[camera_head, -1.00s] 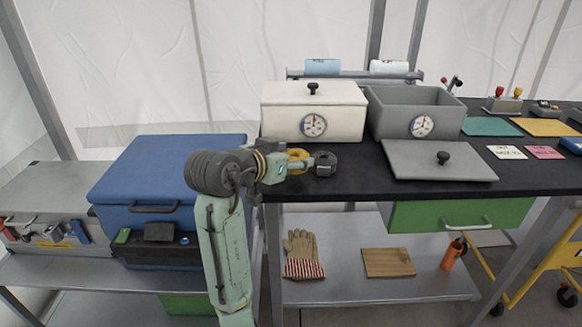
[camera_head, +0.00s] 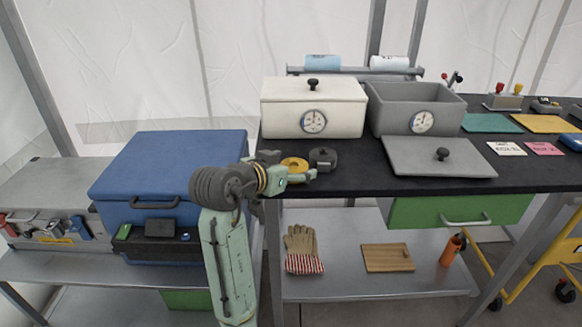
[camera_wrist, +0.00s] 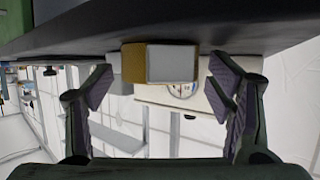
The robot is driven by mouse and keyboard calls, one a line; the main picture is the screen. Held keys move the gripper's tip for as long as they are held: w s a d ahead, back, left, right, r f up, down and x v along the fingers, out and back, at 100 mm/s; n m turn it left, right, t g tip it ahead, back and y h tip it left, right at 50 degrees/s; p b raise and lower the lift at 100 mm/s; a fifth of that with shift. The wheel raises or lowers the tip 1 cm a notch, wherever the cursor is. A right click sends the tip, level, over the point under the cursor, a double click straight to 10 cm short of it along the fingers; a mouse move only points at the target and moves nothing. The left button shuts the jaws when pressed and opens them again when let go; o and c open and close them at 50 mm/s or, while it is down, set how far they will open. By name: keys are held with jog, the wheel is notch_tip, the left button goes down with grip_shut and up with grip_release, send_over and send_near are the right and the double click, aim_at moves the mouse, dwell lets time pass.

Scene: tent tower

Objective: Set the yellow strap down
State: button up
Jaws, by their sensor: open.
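Behind the strap stand a white lidded box (camera_head: 335,104) with a gauge and an open grey box (camera_head: 392,119). A grey lid (camera_head: 425,160) lies to the right. A blue case (camera_head: 160,175) stands left of the table. Gloves (camera_head: 303,247) lie on the lower shelf.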

jog(key=shift+r, duration=0.1)
jog(key=shift+a+r, duration=0.1)
jog(key=shift+r, duration=0.05)
jog(key=b+v, duration=0.1)
jog(key=v, duration=1.1)
